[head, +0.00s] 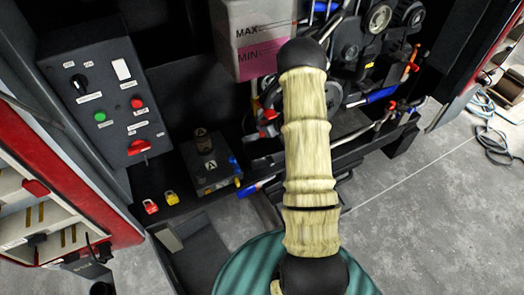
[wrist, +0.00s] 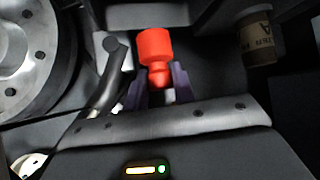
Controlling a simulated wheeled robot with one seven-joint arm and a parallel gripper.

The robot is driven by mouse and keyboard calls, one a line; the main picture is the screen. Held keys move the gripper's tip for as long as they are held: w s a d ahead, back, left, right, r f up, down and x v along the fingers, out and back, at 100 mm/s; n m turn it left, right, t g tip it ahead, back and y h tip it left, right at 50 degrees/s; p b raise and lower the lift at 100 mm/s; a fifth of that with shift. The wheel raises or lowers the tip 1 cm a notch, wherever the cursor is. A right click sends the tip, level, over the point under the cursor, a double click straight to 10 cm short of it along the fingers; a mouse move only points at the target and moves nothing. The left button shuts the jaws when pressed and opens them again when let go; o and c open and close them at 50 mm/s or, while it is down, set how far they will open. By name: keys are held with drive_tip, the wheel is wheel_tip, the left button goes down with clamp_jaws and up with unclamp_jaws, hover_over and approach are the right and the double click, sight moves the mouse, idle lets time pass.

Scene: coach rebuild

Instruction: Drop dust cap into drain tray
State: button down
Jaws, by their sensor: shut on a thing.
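The dust cap (wrist: 154,48) is a bright orange-red piece with a wide cylindrical head and a narrower rounded part below. In the wrist view my gripper (wrist: 160,84) has its two purple fingers shut on that narrower part. The cap's head stands clear of the fingertips. In the head view my arm covers most of the gripper. A small red shape (head: 270,114) shows left of the arm and may be the cap. I cannot pick out the drain tray for certain; a dark grey box-like shape (head: 198,257) stands low at the left.
A pulley wheel (wrist: 28,58) is close at left in the wrist view, with a dark pipe (wrist: 112,62) beside the gripper. A brown labelled canister (wrist: 258,42) is at right. A switch panel (head: 105,95) and two padlocks (head: 161,202) are at left. Grey floor (head: 430,220) is open at right.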

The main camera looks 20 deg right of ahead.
drive_tip(key=shift+f+b, duration=2)
drive_tip(key=shift+f, duration=0.75)
drive_tip(key=c, duration=1.1)
unclamp_jaws()
drive_tip(key=shift+s+r, duration=0.1)
drive_tip(key=b+v, duration=0.1)
drive_tip(key=v, duration=1.6)
drive_tip(key=shift+r, duration=0.15)
